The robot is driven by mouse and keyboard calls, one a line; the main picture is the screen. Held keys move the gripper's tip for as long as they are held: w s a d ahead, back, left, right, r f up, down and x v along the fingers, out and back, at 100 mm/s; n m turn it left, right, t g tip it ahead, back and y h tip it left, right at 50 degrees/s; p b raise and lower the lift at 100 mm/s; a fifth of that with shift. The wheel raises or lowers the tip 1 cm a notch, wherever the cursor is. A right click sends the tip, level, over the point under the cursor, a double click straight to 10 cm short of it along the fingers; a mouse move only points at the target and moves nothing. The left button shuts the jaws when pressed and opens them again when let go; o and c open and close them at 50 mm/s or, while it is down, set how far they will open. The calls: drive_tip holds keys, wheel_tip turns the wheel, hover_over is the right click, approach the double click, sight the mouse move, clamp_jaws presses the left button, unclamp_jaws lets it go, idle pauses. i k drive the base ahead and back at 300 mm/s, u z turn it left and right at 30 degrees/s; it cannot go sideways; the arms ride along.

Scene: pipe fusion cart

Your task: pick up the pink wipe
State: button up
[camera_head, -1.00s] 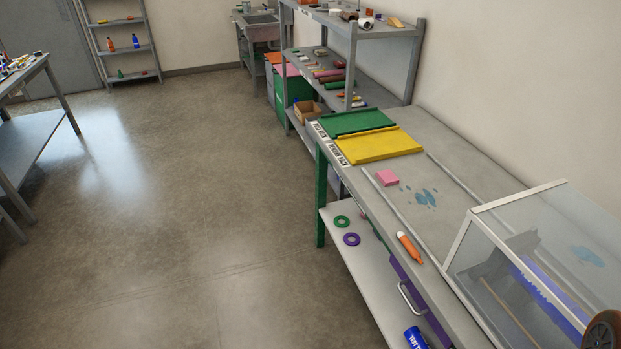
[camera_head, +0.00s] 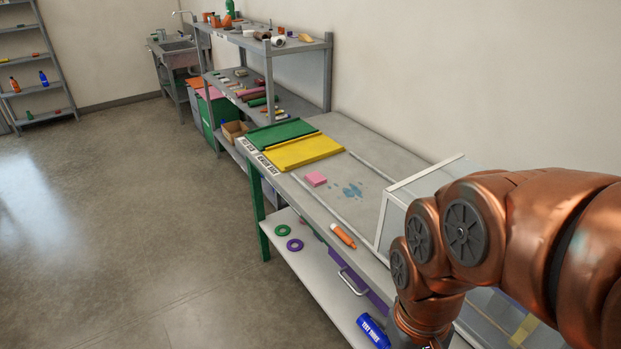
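The pink wipe (camera_head: 315,179) is a small folded block lying on the grey cart top, between the yellow tray and the clear-sided box. Blue wet spots (camera_head: 352,190) lie just to its right. My copper-coloured arm fills the right side of the view, in front of the box and well to the right of the wipe. My gripper is not visible; the arm runs out of the picture at the bottom edge. Nothing touches the wipe from above.
A yellow tray (camera_head: 303,152) and a green tray (camera_head: 281,134) lie at the cart's far end. An orange marker-like tube (camera_head: 343,236) lies near the front edge. The clear-sided box (camera_head: 394,214) stands at the near end. A blue bottle (camera_head: 373,331) lies on the lower shelf. Open floor lies left.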

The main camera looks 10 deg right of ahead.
sight(316, 179)
drive_tip(key=u, duration=0.35)
drive_tip(key=i, duration=0.75)
drive_tip(key=u, duration=0.5)
drive_tip(key=i, duration=0.6)
